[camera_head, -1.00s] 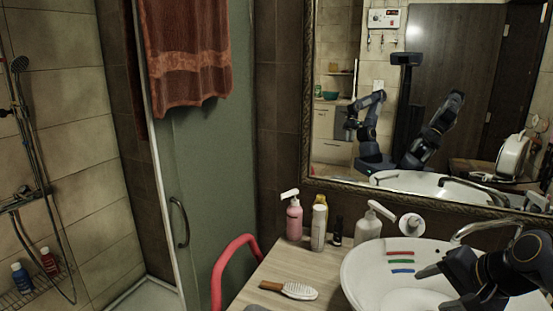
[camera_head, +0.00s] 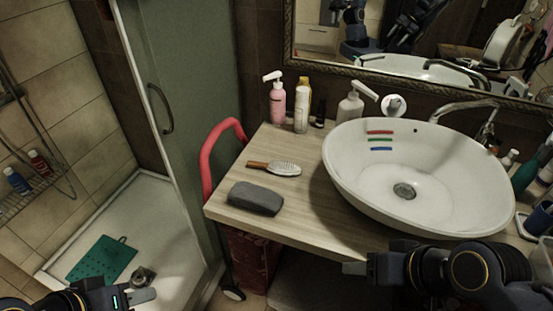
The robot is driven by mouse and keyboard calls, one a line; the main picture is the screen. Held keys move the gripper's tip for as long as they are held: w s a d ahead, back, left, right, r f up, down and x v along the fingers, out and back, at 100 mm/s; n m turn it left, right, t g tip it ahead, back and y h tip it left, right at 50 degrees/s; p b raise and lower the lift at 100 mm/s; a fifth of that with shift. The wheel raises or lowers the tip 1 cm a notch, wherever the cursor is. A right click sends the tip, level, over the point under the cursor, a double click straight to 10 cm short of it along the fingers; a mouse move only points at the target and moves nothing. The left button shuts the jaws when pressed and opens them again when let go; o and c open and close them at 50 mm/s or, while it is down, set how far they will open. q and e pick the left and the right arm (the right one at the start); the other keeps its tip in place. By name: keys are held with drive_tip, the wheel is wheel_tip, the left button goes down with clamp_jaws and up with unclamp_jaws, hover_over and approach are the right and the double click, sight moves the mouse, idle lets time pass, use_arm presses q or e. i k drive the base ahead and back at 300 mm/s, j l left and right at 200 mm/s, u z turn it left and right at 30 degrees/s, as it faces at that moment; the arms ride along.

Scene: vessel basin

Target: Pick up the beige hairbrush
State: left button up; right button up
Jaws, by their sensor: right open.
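The beige hairbrush (camera_head: 284,168) lies on the wooden counter (camera_head: 233,207), left of the basin. Its brown handle points left and its pale bristled head lies to the right. My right gripper (camera_head: 354,268) is in front of the counter's front edge at the lower right, apart from the brush, open, with nothing seen in it. My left gripper (camera_head: 140,298) is at the bottom left edge, far from the brush; its jaws are partly cut off and I cannot tell whether they are open.
A dark grey case (camera_head: 256,198) lies just in front of the brush. A pink pump bottle (camera_head: 277,103) and several other bottles stand behind it. The white basin (camera_head: 345,165) is to its right, with coloured strips inside. A red curved handle (camera_head: 208,160) rises at the counter's left.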

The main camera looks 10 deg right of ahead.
sight(285, 169)
drive_tip(key=i+j+z, duration=0.1)
drive_tip(key=i+j, duration=0.45)
drive_tip(key=i+z, duration=0.1)
drive_tip(key=z, duration=1.7)
